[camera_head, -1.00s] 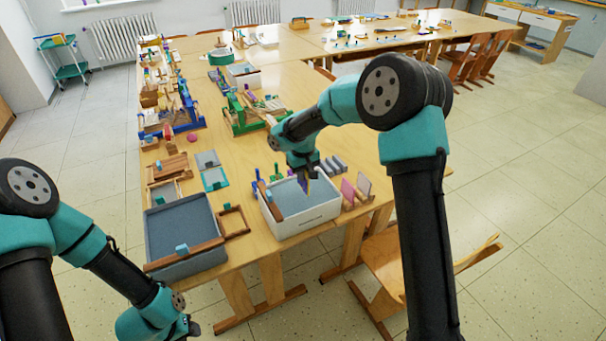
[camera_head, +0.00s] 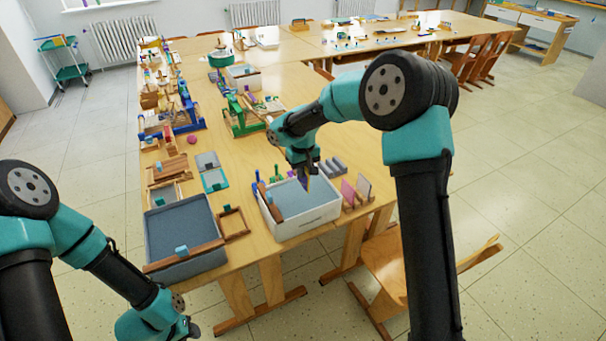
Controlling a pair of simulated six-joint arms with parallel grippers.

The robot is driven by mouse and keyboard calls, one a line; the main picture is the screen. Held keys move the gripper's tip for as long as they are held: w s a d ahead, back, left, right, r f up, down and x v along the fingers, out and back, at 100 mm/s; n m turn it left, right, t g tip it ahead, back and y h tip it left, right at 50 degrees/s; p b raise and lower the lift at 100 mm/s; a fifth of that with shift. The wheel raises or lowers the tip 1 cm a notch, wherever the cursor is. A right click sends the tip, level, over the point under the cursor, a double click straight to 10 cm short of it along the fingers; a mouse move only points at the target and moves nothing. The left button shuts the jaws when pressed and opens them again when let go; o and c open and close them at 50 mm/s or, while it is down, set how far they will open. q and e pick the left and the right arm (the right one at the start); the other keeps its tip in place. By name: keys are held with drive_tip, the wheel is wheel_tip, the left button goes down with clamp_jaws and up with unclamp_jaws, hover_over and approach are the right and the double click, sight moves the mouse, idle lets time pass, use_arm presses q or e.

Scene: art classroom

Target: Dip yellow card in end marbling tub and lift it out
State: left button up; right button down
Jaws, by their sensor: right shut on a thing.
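The white marbling tub (camera_head: 308,223) stands at the near end of the table, filled with grey-blue liquid. My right gripper (camera_head: 304,172) is over this tub, shut on the yellow card (camera_head: 308,184), which shows only as a thin, dark sliver with a yellow edge, hanging down. I cannot tell whether the card's lower edge touches the liquid. My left gripper (camera_head: 188,328) is low at the front, off the table's edge and away from the tubs; its fingers are too small and turned to read.
A larger grey tub (camera_head: 190,267) with a wooden bar across its front stands left of the white tub. A small wooden frame (camera_head: 233,222) lies between them. Upright pink cards (camera_head: 348,192) stand in holders at right. A chair (camera_head: 385,270) stands beside the table.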

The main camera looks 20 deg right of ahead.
drive_tip(key=shift+r, duration=1.75)
